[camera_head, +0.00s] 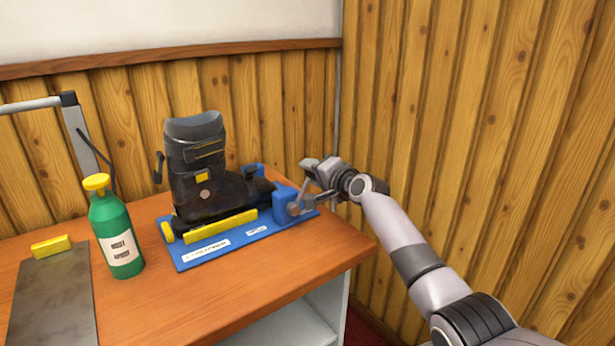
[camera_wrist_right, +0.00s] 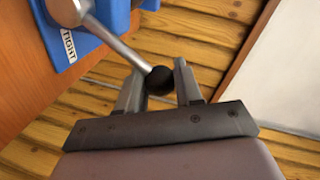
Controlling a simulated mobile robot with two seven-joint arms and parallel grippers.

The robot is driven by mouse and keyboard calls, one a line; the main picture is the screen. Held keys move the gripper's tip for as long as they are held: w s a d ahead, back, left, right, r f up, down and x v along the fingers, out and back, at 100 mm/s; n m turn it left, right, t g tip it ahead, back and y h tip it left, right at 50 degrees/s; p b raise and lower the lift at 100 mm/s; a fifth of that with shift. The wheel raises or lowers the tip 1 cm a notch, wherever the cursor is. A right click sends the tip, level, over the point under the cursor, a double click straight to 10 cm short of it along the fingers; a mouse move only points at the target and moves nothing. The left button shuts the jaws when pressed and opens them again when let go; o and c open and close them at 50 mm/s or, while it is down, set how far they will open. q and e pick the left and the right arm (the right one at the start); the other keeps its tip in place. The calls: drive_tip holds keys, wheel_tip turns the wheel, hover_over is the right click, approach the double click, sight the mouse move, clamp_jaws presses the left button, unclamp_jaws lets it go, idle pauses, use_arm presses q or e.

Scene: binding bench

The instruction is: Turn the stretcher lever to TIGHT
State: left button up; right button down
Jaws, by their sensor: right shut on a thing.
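A blue stretcher (camera_head: 186,254) lies on the wooden bench with a dark ski boot (camera_head: 199,183) upright on it. The stretcher lever (camera_head: 305,190) is a metal rod on the right end of the stretcher, pointing up and to the right. My right gripper (camera_head: 312,167) is at the lever's free end. In the right wrist view, the lever (camera_wrist_right: 120,45) ends in a black knob (camera_wrist_right: 160,79), and my right gripper (camera_wrist_right: 157,84) is shut on that knob. A TIGHT label (camera_wrist_right: 67,44) shows beside the lever's pivot on the blue body (camera_wrist_right: 95,40). My left gripper is out of view.
A green bottle (camera_head: 115,236) with a yellow cap stands left of the stretcher. A grey plate (camera_head: 52,300) with a yellow block (camera_head: 51,246) lies at the far left. Wood-panelled walls (camera_head: 470,120) stand close behind and right. The front of the bench (camera_head: 230,295) is clear.

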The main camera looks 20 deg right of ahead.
drive_tip(key=shift+w+d+f+m+y+b, duration=0.3)
drive_tip(key=shift+d+f+m+y+b, duration=0.45)
drive_tip(key=shift+m+b, duration=0.4)
drive_tip(key=shift+f, duration=0.1)
drive_tip(key=c, duration=0.8)
unclamp_jaws()
drive_tip(key=shift+a, duration=0.1)
drive_tip(key=shift+h, duration=0.35)
drive_tip(key=shift+d, duration=0.2)
